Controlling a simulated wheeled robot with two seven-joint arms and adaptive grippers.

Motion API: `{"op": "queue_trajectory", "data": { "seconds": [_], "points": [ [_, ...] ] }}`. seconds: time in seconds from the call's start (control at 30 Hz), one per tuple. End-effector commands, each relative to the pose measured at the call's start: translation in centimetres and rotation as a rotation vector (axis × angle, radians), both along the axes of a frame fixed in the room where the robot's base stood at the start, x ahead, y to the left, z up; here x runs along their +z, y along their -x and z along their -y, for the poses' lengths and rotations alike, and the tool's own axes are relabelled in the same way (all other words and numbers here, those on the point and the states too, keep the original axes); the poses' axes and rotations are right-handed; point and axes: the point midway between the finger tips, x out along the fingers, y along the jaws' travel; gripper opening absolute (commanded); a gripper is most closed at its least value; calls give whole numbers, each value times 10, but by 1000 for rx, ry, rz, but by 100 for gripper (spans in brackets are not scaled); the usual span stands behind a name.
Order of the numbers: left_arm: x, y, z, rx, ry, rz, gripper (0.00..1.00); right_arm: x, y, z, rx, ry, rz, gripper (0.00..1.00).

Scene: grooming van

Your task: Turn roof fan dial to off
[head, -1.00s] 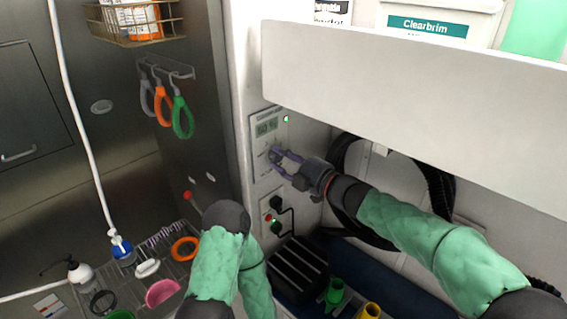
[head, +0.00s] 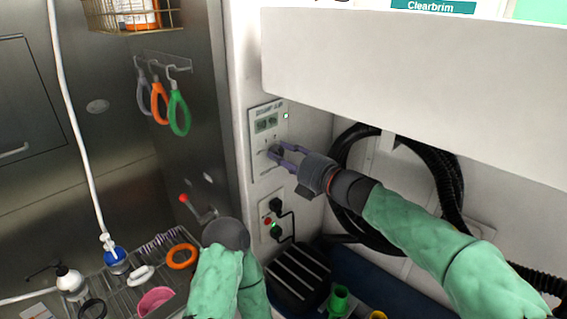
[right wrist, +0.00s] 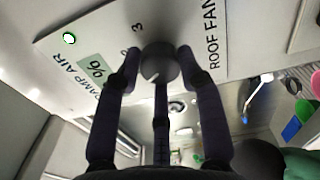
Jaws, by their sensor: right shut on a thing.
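The roof fan dial (right wrist: 158,62) is a dark round knob on a pale wall panel (head: 265,172), under a small green display (head: 266,125). In the right wrist view, "ROOF FAN" is printed beside it and several numerals lie around it. A pale mark shows on the knob's face; which numeral it points to is unclear. My right gripper (head: 280,153) is shut on the dial, with one finger on each side in the right wrist view (right wrist: 157,70).
A white overhead cabinet (head: 400,70) hangs above my right arm. A socket plate (head: 272,221) with plugs is below the panel. Coiled black hose (head: 448,180) hangs behind my arm. A wire rack (head: 150,262) with grooming items and a red-tipped lever (head: 184,198) are near my left arm.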

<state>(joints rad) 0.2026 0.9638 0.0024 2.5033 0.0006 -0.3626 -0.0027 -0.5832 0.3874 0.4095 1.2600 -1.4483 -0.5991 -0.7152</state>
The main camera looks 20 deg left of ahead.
Motion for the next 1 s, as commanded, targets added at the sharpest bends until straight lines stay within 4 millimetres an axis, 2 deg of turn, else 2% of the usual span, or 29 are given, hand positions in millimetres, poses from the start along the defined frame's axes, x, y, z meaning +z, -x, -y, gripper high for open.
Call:
{"op": "queue_trajectory", "data": {
  "seconds": [0.03,0.6,1.0],
  "points": [
    [-6,0,0,0,0,0,40,-5,-2,1,-4,18,39,6],
    [-40,0,0,0,0,0,40,-2,-1,1,-4,188,535,6],
    [-53,0,0,0,0,0,40,1,-1,1,-5,262,751,6]
  ]
}}
